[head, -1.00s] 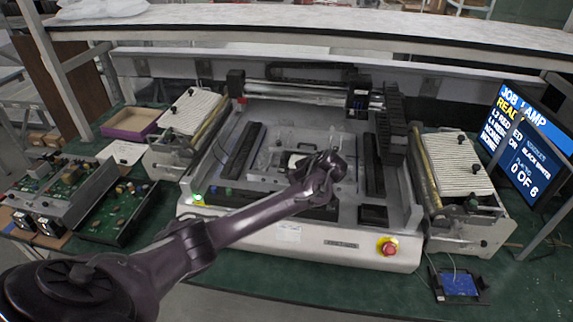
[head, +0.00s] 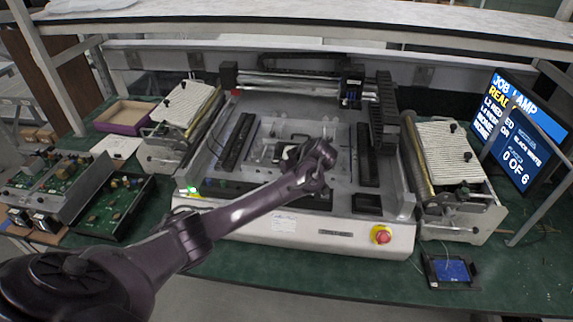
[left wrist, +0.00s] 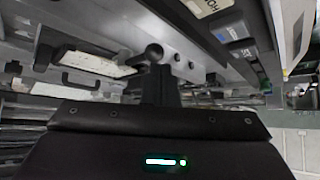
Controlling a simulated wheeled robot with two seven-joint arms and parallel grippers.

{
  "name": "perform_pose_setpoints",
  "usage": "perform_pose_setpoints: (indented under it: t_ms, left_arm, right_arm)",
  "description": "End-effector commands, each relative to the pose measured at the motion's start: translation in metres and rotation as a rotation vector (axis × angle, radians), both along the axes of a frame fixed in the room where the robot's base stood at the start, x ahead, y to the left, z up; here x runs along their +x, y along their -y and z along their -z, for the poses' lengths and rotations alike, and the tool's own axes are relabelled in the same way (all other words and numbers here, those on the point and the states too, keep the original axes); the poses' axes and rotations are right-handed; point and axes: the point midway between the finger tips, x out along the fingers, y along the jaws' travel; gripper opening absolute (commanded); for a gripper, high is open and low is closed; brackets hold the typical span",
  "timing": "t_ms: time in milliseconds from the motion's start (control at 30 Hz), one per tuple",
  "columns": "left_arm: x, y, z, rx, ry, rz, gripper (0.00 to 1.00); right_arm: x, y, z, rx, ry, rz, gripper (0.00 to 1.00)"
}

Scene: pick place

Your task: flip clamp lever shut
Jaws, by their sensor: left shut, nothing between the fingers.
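My left arm reaches over the grey machine bed, and its gripper (head: 290,152) is low at the bed's middle, mostly hidden behind my wrist. In the left wrist view the shut, empty fingers (left wrist: 159,86) show as a narrow dark post. A round grey knob (left wrist: 154,52) appears just past the fingertips; I cannot tell whether they touch. It may belong to the clamp lever, but the lever's angle is not clear. A pale flat piece (left wrist: 97,63) lies in the fixture beside it, with a black bent handle (left wrist: 75,77) near its edge. My right gripper is not in view.
The machine's gantry (head: 300,80) crosses behind my arm. Dark rails (head: 238,143) flank the bed. A red stop button (head: 381,235) is on the front panel. Feeders with ribbed white tops (head: 445,150) stand at both sides. A monitor (head: 518,130) is at right.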

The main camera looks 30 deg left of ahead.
Motion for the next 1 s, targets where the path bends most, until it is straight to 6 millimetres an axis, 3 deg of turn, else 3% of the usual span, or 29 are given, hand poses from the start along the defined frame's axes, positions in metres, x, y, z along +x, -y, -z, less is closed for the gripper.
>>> perform_pose_setpoints:
  t_ms: [133,300,500,700,1000]
  left_arm:
    - [0.005,-0.025,-0.007,0.000,0.002,0.001,0.00]
    - [0.012,0.006,-0.037,0.002,0.006,0.004,0.00]
    - [0.017,0.030,-0.064,0.002,0.004,0.003,0.00]
    - [0.018,0.040,-0.076,0.001,0.000,0.000,0.00]
    - [0.019,0.041,-0.078,0.001,0.000,0.000,0.00]
  right_arm:
    - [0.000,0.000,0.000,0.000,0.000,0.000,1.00]
    - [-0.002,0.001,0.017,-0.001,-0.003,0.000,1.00]
    - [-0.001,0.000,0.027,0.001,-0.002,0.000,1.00]
    - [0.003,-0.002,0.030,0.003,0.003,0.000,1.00]
    - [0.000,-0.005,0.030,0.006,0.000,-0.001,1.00]
